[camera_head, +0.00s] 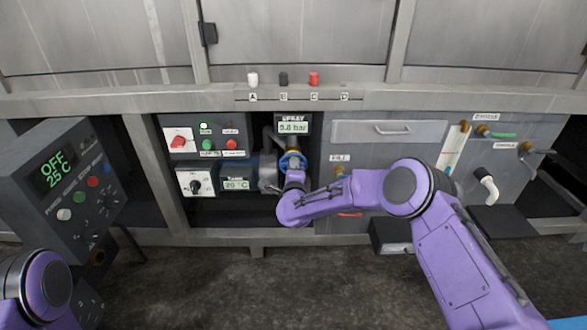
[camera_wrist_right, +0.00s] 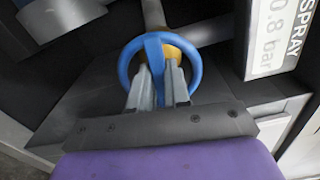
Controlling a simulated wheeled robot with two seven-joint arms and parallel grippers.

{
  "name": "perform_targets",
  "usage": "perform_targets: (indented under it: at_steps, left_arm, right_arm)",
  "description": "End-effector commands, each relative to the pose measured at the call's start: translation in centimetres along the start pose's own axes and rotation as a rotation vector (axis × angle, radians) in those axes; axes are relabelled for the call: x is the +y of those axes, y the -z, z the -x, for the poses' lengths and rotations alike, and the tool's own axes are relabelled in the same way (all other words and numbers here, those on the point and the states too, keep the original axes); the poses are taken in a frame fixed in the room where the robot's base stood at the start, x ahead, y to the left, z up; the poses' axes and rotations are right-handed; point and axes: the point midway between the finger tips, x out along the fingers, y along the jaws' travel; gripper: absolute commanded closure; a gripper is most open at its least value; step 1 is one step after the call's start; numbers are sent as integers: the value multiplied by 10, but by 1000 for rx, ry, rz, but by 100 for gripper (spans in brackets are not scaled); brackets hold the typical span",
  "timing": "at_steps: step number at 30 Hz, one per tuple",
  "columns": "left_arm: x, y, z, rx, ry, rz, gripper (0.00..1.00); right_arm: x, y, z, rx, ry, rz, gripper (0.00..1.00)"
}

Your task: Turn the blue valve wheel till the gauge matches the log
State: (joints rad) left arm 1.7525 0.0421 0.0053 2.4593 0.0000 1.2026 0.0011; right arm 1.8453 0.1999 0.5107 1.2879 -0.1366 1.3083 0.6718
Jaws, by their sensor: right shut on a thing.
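The blue valve wheel (camera_head: 293,161) is on a pipe inside the dark bay below the counter. In the right wrist view the blue wheel (camera_wrist_right: 128,62) faces me, with a brass-coloured hub behind it. My right gripper (camera_wrist_right: 161,75) has its two grey fingers at the wheel's blue centre spoke and is shut on it. The spray gauge (camera_head: 292,127) is above the wheel and reads about 5.8 bar in the head view; the right wrist view looks more like 0.8 bar, so the first digit is uncertain. I cannot make out a log. My left gripper is out of view.
A control panel (camera_head: 203,136) with a red switch and lit green lamp is left of the bay. A tilted console (camera_head: 62,190) reads OFF 25 C. A drawer (camera_head: 388,132) is to the right. Open floor (camera_head: 190,280) lies in front.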

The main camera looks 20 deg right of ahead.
Motion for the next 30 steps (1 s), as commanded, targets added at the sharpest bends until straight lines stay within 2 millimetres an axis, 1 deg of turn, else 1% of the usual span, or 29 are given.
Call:
perform_targets:
  at_steps: [1, 11, 12, 14, 15, 22, 24, 26, 29, 30]
  left_arm:
    - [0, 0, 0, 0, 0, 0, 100]
    - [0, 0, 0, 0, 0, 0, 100]
    - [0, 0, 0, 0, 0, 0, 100]
    - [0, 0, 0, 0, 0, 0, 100]
    - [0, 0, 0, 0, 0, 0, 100]
    - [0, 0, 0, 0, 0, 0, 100]
    - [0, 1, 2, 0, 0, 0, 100]
    - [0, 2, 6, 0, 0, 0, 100]
    - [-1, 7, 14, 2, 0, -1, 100]
    - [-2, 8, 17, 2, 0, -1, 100]
  right_arm:
    - [2, -2, 1, -4, -5, -1, 100]
    - [2, -2, 2, -5, -5, -2, 100]
    - [2, -2, 2, -5, -5, -2, 80]
    - [2, -2, 2, -4, -5, -2, 60]
    - [2, -1, 1, -4, -4, -2, 57]
    - [1, -1, 1, -2, -2, -3, 57]
    - [0, -1, 4, -3, -3, -2, 57]
    - [-2, -2, 11, -4, -3, -2, 57]
    - [-3, -2, 32, -6, -6, 0, 57]
    - [-4, -3, 43, -6, -5, -1, 57]
